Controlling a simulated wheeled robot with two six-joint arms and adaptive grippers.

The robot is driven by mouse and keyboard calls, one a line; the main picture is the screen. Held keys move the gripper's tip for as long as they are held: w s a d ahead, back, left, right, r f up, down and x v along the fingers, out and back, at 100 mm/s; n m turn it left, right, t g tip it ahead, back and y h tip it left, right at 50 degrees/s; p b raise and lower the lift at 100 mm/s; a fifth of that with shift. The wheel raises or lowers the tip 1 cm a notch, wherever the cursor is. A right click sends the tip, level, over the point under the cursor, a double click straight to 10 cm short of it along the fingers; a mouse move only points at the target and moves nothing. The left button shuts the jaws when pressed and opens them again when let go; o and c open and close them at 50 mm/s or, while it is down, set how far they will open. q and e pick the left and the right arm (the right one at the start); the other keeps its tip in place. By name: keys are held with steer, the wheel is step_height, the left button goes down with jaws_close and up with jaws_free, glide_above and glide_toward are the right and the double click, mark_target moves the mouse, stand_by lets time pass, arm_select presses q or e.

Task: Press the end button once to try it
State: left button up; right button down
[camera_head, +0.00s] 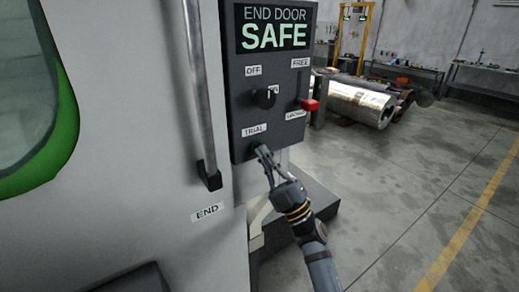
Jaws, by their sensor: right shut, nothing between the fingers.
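A dark control panel (240,84) is fixed at the right edge of a grey machine. Its display (274,28) reads END DOOR SAFE in pale green. A black rotary knob (265,97) sits under an OFF label, and a red-ended lever (309,105) sits between the FREE label and a lower label. My left gripper is out of view.
A vertical handle (198,90) stands left of the panel, above an END label (207,212) on the machine door. A dark block (318,203) lies low behind my right arm. Metal cylinders (358,102) and workbenches stand behind. Open floor lies at right.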

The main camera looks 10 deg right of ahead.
steer(key=shift+s+d, duration=0.3)
steer(key=shift+s, duration=0.55)
steer(key=shift+f, duration=0.1)
steer(key=s, duration=0.1)
steer(key=s+d, duration=0.1)
steer(key=s, duration=0.1)
steer(key=s+b, duration=0.1)
steer(key=shift+s+d, duration=0.35)
steer(key=shift+w+h, duration=0.1)
steer(key=shift+h, duration=0.2)
